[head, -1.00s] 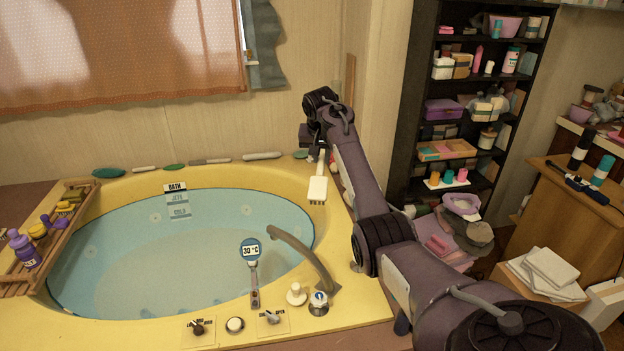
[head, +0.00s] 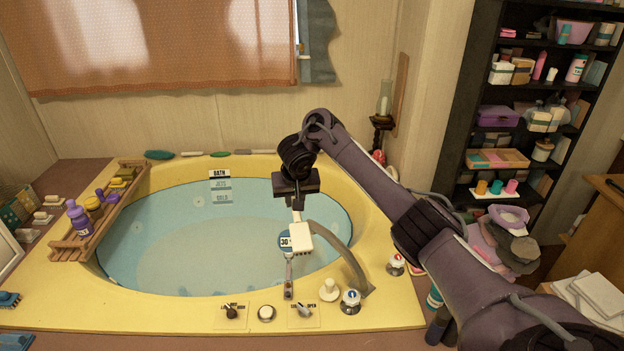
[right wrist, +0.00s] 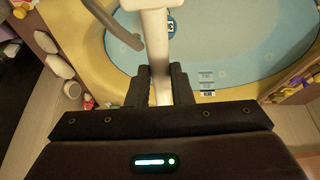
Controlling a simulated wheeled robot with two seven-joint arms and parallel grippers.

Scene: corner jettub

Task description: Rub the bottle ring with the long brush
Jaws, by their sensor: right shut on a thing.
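The long brush has a white rectangular head (head: 300,236), in front of the faucet and the temperature gauge in the head view. My right gripper (head: 298,204) is shut on its handle and holds it above the tub water. In the right wrist view the pale handle (right wrist: 157,50) runs between the fingers of my right gripper (right wrist: 161,78). A purple bottle (head: 79,218) stands on the wooden rack at the tub's left side, well away from the brush. I cannot make out a bottle ring in either view. My left gripper is not in view.
The yellow tub (head: 160,318) holds blue water. A curved faucet (head: 338,245), a temperature gauge (head: 287,242) and several knobs are close to the brush. The wooden rack (head: 130,200) lies across the left rim. A dark shelf (head: 468,100) stands at right. The left part of the water is clear.

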